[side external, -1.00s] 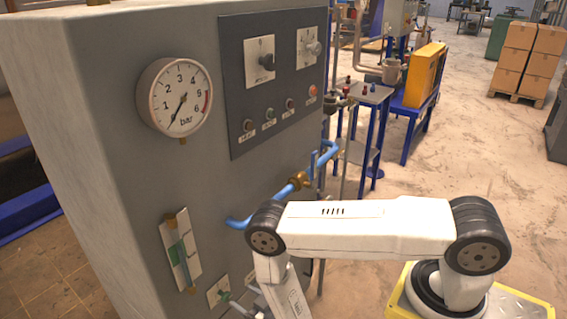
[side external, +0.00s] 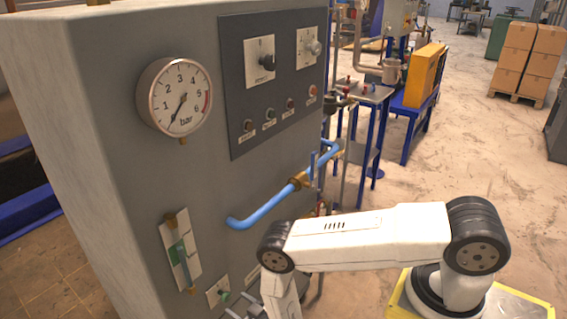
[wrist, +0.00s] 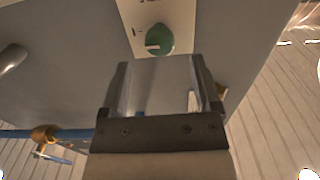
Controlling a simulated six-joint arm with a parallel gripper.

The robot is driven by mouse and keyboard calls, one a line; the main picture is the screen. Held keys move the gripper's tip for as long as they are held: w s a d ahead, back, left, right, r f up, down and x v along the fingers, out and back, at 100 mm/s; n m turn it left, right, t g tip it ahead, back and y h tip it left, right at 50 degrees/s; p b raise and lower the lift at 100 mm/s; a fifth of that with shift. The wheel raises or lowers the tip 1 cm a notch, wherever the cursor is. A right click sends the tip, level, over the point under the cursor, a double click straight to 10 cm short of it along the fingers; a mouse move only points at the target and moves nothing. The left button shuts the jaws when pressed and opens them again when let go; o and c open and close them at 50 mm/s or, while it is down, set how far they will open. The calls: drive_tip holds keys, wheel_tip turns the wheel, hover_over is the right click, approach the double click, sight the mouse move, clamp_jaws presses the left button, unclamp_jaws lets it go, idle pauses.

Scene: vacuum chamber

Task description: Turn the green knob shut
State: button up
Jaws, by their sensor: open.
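The green knob (side external: 224,295) sits on a small light plate low on the grey cabinet front in the side view. In the wrist view the green knob (wrist: 160,40) shows as a rounded green cap with a pale mark, on a light plate. My gripper (wrist: 158,64) is open and empty, its two fingers pointing toward the knob. The knob appears between the finger lines, beyond the tips, with a gap. In the side view only part of my gripper (side external: 246,309) shows near the bottom edge, just right of the knob.
A blue pipe with a brass valve (side external: 299,181) juts from the cabinet above my wrist. A sight gauge (side external: 181,252) is mounted left of the knob. A round bar dial (side external: 175,97) and a dark switch panel (side external: 238,130) are higher up.

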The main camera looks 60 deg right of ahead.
sight(228, 298)
drive_tip(key=shift+w, duration=2.65)
clamp_jaws()
